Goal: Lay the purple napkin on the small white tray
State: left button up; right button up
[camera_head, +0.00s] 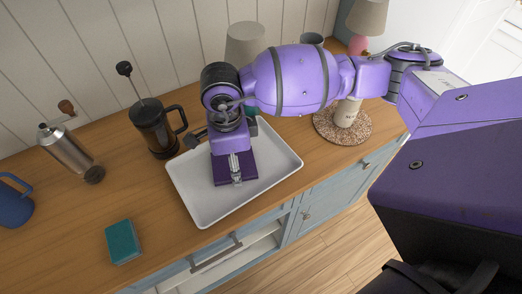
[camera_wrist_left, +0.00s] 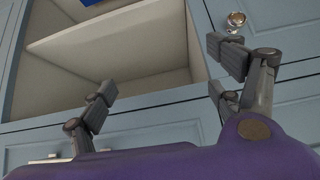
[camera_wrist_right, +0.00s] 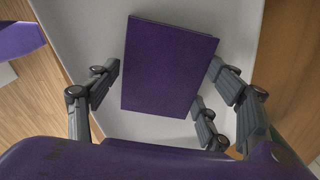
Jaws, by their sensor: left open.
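The purple napkin (camera_head: 222,180), a flat dark purple rectangle, lies on the white tray (camera_head: 198,207) on the wooden counter; my right arm hides part of it. In the right wrist view the napkin (camera_wrist_right: 165,68) lies flat, slightly turned, with white tray (camera_wrist_right: 75,30) around it. My right gripper (camera_wrist_right: 168,85) is above it, its fingers wide apart on either side of the napkin and holding nothing. My left gripper (camera_wrist_left: 165,82) is open and empty in front of the blue-grey cabinet and its open shelf; it is not seen in the head view.
A French press (camera_head: 155,130) and a steel grinder (camera_head: 68,147) stand left of the tray, with a blue mug (camera_head: 14,203) at the edge. A teal sponge (camera_head: 122,242) lies at front left. A white bottle (camera_head: 347,112) stands on a round mat (camera_head: 325,128) to the right.

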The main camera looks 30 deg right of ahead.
jog(key=shift+o, duration=1.2)
jog(key=shift+w+r, duration=0.1)
jog(key=shift+r, duration=0.05)
jog(key=shift+r, duration=0.35)
notch_tip(320, 180, up, 12)
jog(key=shift+f, duration=0.2)
